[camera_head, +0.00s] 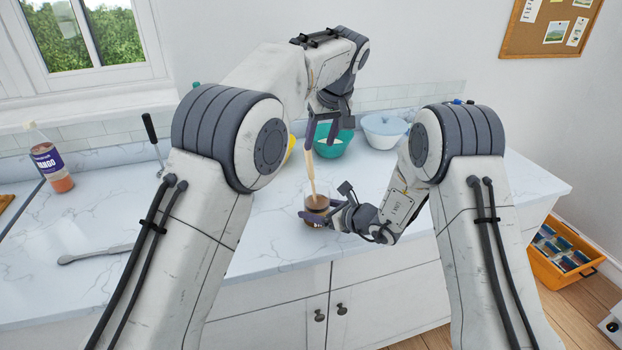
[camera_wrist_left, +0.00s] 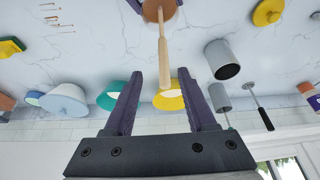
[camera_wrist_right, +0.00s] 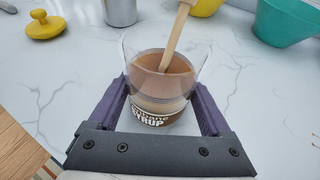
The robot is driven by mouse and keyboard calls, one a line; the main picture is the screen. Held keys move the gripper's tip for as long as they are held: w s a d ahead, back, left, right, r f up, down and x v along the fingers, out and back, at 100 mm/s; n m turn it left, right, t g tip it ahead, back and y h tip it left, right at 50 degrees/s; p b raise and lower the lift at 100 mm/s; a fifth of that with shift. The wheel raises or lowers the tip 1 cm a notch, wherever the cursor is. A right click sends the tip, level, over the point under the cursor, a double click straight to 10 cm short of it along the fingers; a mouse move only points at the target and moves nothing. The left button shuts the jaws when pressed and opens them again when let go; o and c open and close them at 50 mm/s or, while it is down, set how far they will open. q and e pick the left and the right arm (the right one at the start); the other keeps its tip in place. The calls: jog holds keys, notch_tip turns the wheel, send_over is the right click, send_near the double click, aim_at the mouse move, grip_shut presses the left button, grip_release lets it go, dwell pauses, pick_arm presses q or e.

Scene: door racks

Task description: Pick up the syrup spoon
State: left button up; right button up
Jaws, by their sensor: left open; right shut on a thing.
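The syrup spoon (camera_head: 312,172) is a pale wooden stick standing slightly tilted in a clear glass jar of brown syrup (camera_head: 316,203). Its lower end is hidden in the syrup in the right wrist view (camera_wrist_right: 177,35). My right gripper (camera_head: 321,211) is shut on the jar, with a purple finger on each side of the glass. My left gripper (camera_head: 321,133) is open above the jar, by the top of the spoon. In the left wrist view the handle end (camera_wrist_left: 163,76) lies between the two spread fingers, with gaps on both sides.
A labelled bottle (camera_head: 51,160) and a long grey utensil (camera_head: 95,254) are at left. A grey cup (camera_wrist_left: 222,60) and yellow lid (camera_wrist_left: 267,12) show too. An orange crate (camera_head: 565,265) is on the floor.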

aim_at(311, 166)
pick_arm(q)
jog(key=x, duration=0.6)
jog(key=shift+w+a+f, duration=0.1)
jog(key=shift+f, duration=0.25)
jog(key=x, duration=0.5)
jog(key=shift+a, duration=0.2)
grip_shut()
